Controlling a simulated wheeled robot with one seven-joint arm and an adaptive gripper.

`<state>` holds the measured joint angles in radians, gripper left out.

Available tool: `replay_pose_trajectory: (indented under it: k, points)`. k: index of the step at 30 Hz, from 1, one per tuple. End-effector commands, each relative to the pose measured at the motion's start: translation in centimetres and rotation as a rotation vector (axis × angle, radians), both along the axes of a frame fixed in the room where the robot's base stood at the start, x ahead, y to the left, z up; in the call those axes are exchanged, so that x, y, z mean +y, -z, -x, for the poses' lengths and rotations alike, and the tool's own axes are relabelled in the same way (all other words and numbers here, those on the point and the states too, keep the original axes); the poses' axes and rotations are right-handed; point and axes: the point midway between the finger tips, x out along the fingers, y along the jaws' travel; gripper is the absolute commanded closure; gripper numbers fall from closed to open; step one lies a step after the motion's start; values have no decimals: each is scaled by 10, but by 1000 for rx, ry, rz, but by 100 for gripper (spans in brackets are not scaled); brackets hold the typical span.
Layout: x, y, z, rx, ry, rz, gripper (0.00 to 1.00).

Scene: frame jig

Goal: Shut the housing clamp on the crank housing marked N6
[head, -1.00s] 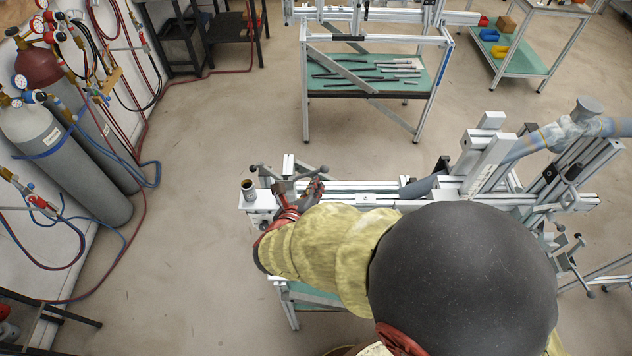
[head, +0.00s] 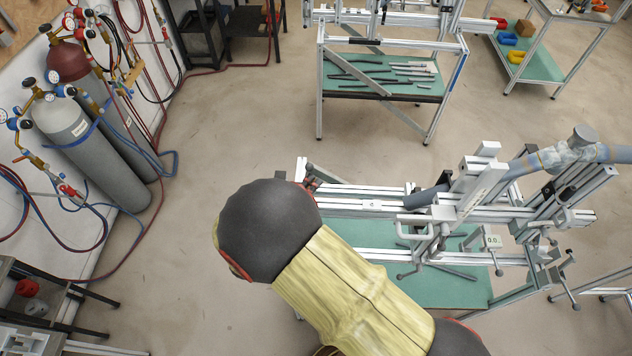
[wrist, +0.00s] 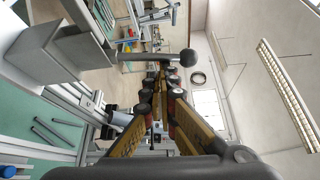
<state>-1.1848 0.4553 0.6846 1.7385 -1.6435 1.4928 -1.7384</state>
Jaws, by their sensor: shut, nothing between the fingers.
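The frame jig (head: 350,196) stands right of centre in the head view, with several clamps and handles. I cannot read an N6 mark, and I cannot tell which part is the crank housing. In the wrist view, a grey bar with a dark ball knob (wrist: 188,57) sticks out from a grey metal block (wrist: 62,52) at upper left; whether it is the housing clamp's handle is unclear. My gripper (wrist: 160,72) is shut and empty, its fingertips close to the bar; contact cannot be told. In the head view my arm mostly hides the gripper and the jig's left end.
Gas cylinders (head: 85,150) with hoses stand by the left wall. A second jig table (head: 385,75) and a cart with coloured bins (head: 530,55) are at the back. Dark shelving (head: 60,300) is at lower left. The floor left of the jig is clear.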

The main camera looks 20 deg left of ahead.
Motion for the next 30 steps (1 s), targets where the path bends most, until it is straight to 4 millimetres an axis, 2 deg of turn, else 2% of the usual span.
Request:
replay_pose_trajectory:
  k: [12,30]
  points:
    - [11,-4,2,-7,-2,26,100]
    - [10,-4,3,-6,-1,25,100]
